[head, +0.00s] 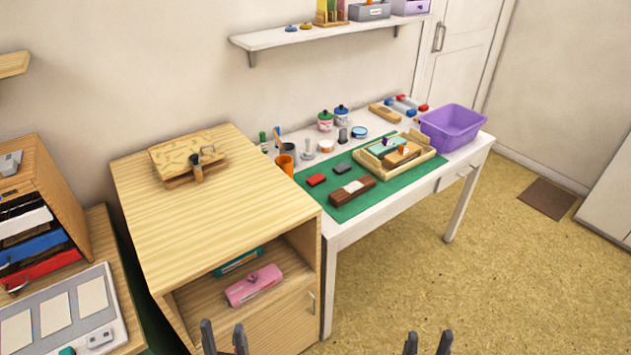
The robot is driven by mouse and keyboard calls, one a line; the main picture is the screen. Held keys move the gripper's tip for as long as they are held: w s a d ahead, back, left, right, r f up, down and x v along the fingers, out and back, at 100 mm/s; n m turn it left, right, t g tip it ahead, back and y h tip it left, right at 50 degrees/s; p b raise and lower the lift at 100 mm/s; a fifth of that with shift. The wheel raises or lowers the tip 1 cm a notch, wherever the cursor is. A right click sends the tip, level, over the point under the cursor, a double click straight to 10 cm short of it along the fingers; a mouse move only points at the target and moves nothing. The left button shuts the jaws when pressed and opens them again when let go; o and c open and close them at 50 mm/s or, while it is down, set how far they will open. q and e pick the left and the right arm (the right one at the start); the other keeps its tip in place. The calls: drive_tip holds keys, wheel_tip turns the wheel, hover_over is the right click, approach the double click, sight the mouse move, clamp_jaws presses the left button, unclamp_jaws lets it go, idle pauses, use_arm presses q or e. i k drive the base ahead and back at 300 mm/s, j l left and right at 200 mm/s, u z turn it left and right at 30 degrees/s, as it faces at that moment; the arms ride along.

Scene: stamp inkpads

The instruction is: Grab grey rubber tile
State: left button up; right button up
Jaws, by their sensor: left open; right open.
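A small dark grey flat block (342,168), which looks like the grey rubber tile, lies on the green mat (377,203) on the white table. A red block of similar size (316,180) lies to its left, and a brown box with a pale top panel (352,192) lies in front of it. My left gripper (224,337) is open and empty at the bottom edge, in front of the wooden cabinet. My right gripper (428,343) is open and empty at the bottom edge, over the floor. Both are well apart from the grey block.
A wooden tray (428,163) with stamp items sits on the mat's right side, near a purple bin (452,127). An orange cup (286,164) and several jars stand behind. The wooden cabinet (215,215) adjoins the table's left end. The floor in front is clear.

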sight(344, 167)
drive_tip(key=u, duration=0.2)
drive_tip(key=i+l+u, duration=0.15)
drive_tip(key=u, duration=0.15)
drive_tip(key=i+l+u, duration=0.1)
drive_tip(key=l+u, duration=0.15)
drive_tip(key=l, duration=0.15)
drive_tip(key=i+l+u, duration=0.1)
drive_tip(key=l+u, duration=0.2)
